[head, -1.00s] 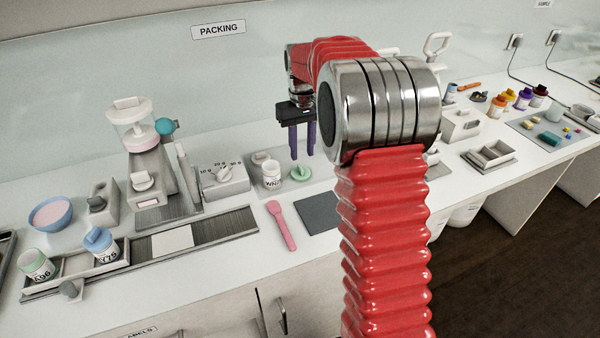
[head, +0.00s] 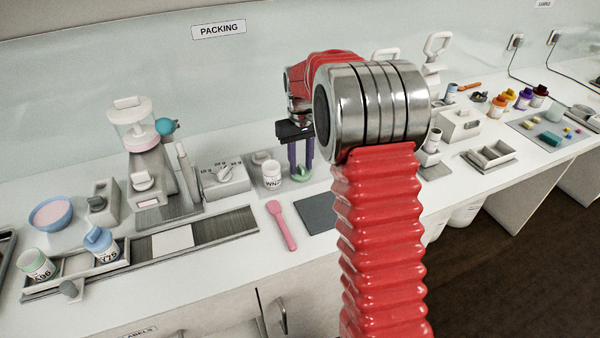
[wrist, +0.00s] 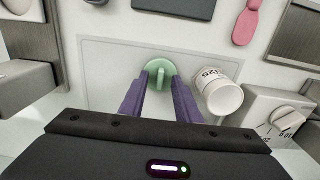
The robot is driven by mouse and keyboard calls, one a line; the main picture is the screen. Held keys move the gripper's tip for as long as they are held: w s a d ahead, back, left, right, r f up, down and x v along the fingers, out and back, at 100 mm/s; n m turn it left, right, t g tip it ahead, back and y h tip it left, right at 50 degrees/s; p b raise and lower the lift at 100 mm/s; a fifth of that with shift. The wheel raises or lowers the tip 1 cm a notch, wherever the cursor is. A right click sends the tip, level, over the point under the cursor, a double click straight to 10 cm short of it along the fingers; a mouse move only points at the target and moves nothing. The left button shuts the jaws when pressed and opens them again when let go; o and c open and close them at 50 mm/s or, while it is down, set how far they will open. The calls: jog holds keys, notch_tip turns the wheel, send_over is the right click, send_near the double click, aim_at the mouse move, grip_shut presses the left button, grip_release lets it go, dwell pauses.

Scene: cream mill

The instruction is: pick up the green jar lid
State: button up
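The green jar lid (head: 301,175) lies on a pale mat, beside an open white labelled jar (head: 272,176). In the wrist view the green lid (wrist: 160,70) shows its raised grip bar between the two fingertips. My gripper (head: 301,168) points down over the lid with its purple fingers apart. In the wrist view my gripper (wrist: 159,82) is open, with a finger on each side of the bar. I see a gap between bar and fingers. The fingertips partly hide the lid's edge.
A grey dial box (head: 225,180) stands left of the white jar. A pink spoon (head: 281,225) and a dark grey square pad (head: 318,212) lie in front. Blue-lidded and green-rimmed jars stand in a tray (head: 130,262) at the left.

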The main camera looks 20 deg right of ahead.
aim_at(301, 167)
jog(key=shift+c, duration=0.6)
grip_shut()
jog(key=shift+r, duration=0.1)
notch_tip(301, 167, up, 10)
dwell(0.4)
dwell(1.0)
